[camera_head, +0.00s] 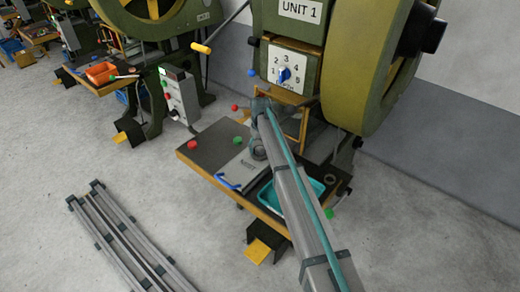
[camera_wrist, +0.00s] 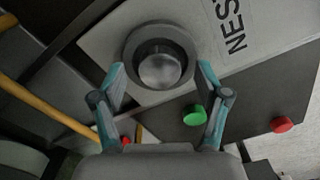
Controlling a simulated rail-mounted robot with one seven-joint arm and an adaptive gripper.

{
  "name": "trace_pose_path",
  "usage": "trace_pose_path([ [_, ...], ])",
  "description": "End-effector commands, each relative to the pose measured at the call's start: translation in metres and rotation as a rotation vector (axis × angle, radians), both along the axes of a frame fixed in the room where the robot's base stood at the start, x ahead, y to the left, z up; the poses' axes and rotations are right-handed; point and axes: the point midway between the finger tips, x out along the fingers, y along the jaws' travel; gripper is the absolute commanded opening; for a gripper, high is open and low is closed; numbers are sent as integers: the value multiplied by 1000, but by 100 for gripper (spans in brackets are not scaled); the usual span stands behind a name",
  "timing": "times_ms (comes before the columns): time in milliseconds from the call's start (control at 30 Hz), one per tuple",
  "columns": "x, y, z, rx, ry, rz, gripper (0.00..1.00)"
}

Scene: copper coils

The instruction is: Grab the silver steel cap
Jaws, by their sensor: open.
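The silver steel cap (camera_wrist: 160,69) shows in the wrist view as a shiny round top inside a dark grey ring (camera_wrist: 133,42) on a light grey plate. My gripper (camera_wrist: 160,78) is open, with one teal-edged finger on each side of the ring's lower part. The cap lies between and slightly beyond the fingertips; I cannot tell whether they touch the ring. In the head view my gripper (camera_head: 259,150) is over the press table, and the cap cannot be made out there.
The press table (camera_head: 205,170) carries a red button (camera_head: 192,145), a green button (camera_head: 238,141), a blue handle (camera_head: 228,182) and a teal bin (camera_head: 263,196). The press body marked UNIT 1 (camera_head: 300,12) rises behind. A yellow bar (camera_wrist: 45,112) crosses the wrist view's left side.

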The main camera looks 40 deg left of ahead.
Motion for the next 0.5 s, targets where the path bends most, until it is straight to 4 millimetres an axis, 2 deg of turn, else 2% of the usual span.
trace_pose_path([
  [267,0,0,-5,0,0,0,74],
  [500,0,0,-5,0,0,0,34],
])
